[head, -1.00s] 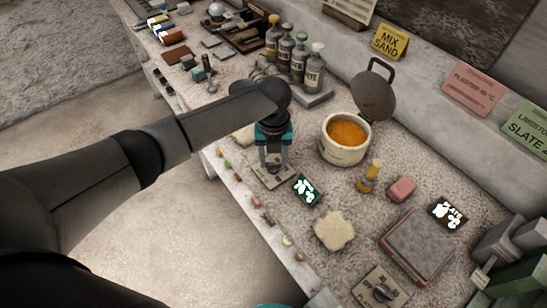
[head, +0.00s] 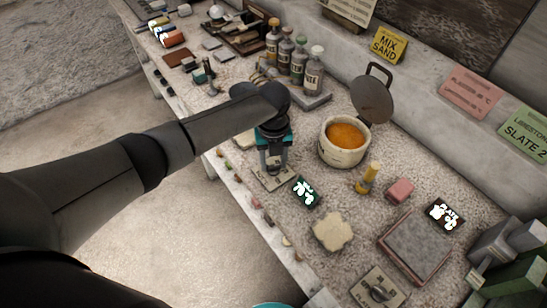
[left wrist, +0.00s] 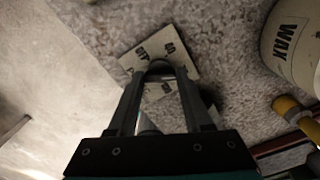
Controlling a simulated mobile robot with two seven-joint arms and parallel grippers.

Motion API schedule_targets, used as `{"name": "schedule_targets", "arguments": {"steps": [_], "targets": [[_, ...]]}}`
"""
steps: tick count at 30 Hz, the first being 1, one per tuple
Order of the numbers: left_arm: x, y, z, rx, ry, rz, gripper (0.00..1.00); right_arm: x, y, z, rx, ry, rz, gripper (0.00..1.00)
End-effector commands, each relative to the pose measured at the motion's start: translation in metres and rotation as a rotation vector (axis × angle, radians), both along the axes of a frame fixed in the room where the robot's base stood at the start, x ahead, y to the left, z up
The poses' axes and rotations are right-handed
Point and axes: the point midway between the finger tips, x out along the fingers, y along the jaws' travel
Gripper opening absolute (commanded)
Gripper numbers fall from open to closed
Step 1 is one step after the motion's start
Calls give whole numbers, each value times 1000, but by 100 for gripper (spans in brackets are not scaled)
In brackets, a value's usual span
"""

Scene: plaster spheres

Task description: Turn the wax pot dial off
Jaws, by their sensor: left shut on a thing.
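The wax pot (head: 343,153) is cream coloured with amber wax inside, and its dark lid stands open at the back. In the left wrist view its WAX label (left wrist: 287,40) shows at the upper right. A pale dial plate (head: 268,182) lies in front of the pot, and its lettering shows in the left wrist view (left wrist: 180,55). My left gripper (head: 273,168) points down over this plate, shut on the dial knob; the fingers (left wrist: 160,70) mostly hide the knob, so its setting cannot be read. My right gripper is not in view.
A dark display (head: 306,192) sits right beside the plate. A yellow-handled tool (head: 367,180), pink block (head: 400,190), cream slab (head: 332,231), grey slate plate (head: 414,245) and a second dial plate (head: 379,290) lie to the right. Bottles (head: 314,72) stand behind.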

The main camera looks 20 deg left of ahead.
Motion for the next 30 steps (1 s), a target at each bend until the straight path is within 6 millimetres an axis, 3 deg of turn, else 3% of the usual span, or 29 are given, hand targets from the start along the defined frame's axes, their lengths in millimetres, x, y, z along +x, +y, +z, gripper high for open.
{"name": "schedule_targets", "arguments": {"steps": [12,30], "targets": [[-1,0,3,1,3,382,0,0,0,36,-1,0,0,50],[-1,0,2,1,2,950,0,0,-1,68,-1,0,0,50]]}}
